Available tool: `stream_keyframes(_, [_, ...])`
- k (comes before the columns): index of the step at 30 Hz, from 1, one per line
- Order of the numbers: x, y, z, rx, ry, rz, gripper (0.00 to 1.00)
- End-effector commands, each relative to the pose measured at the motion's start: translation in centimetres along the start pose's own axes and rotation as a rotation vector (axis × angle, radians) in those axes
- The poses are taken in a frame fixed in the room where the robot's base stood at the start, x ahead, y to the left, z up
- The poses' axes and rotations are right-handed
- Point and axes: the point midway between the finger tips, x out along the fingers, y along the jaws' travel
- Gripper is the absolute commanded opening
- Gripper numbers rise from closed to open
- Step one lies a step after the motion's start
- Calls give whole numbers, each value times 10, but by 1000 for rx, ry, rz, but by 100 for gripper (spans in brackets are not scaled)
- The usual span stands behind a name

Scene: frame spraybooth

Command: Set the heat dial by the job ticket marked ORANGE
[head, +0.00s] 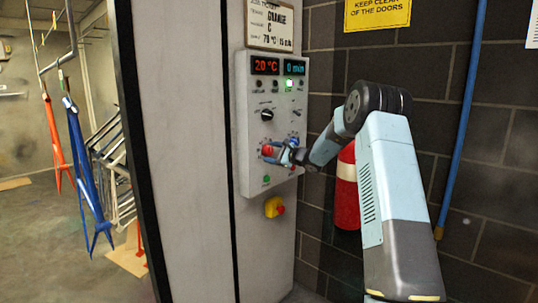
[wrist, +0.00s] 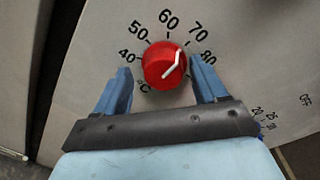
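The red heat dial (head: 267,150) is on the grey control panel (head: 252,178). In the wrist view the dial (wrist: 154,58) has a scale with 40 to 80 readable; its white pointer aims to the upper right, around 70 to 80. My gripper (head: 281,153) is open at the dial; in the wrist view its blue fingers (wrist: 163,83) stand either side, with a gap on the left and the right finger close to or touching.
The red display (head: 265,66) reads 20 °C, the teal display (head: 294,68) 0 min. A black selector knob (head: 267,115) is above the dial, a blue dial (head: 294,141) to its right. An emergency button (head: 275,207) sits below; a fire extinguisher (head: 346,190) stands behind my arm.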

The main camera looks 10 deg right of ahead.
Motion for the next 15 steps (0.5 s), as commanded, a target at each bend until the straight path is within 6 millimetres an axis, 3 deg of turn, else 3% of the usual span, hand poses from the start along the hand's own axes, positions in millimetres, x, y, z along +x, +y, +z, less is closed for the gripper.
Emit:
stream_keyframes(8, [-4,-2,0,-1,1,-3,71])
stream_keyframes(15, [-36,-3,0,-2,3,-5,71])
